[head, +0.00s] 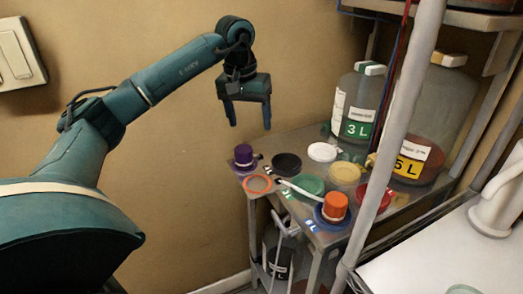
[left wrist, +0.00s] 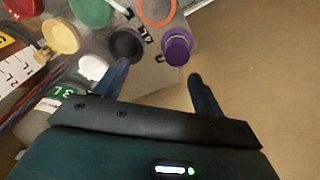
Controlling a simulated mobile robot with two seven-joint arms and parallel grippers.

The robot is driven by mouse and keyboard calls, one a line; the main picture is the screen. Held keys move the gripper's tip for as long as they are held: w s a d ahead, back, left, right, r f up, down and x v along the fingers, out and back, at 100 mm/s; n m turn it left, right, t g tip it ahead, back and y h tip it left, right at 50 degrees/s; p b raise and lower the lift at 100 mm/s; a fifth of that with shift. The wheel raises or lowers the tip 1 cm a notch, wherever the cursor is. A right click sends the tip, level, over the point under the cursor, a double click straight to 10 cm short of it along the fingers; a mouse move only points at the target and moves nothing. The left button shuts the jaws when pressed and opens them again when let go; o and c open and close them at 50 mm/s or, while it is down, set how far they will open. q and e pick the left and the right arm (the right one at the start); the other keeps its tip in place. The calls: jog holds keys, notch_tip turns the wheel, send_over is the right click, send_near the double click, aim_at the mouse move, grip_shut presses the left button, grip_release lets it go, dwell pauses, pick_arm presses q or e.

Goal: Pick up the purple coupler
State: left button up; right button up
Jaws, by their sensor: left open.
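The purple coupler (head: 243,154) stands at the left back corner of a small metal shelf top, close to a black disc (head: 286,164) and an orange ring (head: 257,183). In the left wrist view the purple coupler (left wrist: 177,46) shows from above, beyond the fingertips and between their lines. My left gripper (head: 249,125) is open and empty, pointing down above the coupler with a gap between them. Its two blue fingers also show in the left wrist view (left wrist: 160,82). My right gripper is in neither view.
The shelf top (head: 284,142) also holds several coloured lids and an orange cap (head: 335,205). A 3 L bottle (head: 358,104) and a larger yellow-labelled bottle (head: 430,125) stand behind. A pale post (head: 388,150) rises in front. The wall is close on the left.

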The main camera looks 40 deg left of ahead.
aim_at(243, 149)
pick_arm(q)
jog(key=shift+y, duration=0.4)
jog(key=a+f, duration=0.1)
jog(key=f, duration=0.3)
jog(key=a+f, duration=0.1)
jog(key=f, duration=0.1)
jog(key=shift+w+a+f, duration=0.2)
jog(key=shift+w+a, duration=0.15)
jog(key=shift+w+a+f+p, duration=0.15)
jog(key=shift+f+p, duration=0.1)
jog(key=shift+f, duration=1.05)
jog(key=shift+w+a+f+p, duration=0.1)
jog(key=shift+f+p, duration=0.1)
jog(key=shift+f, duration=1.1)
jog(key=shift+c, duration=0.6)
jog(key=c, duration=1)
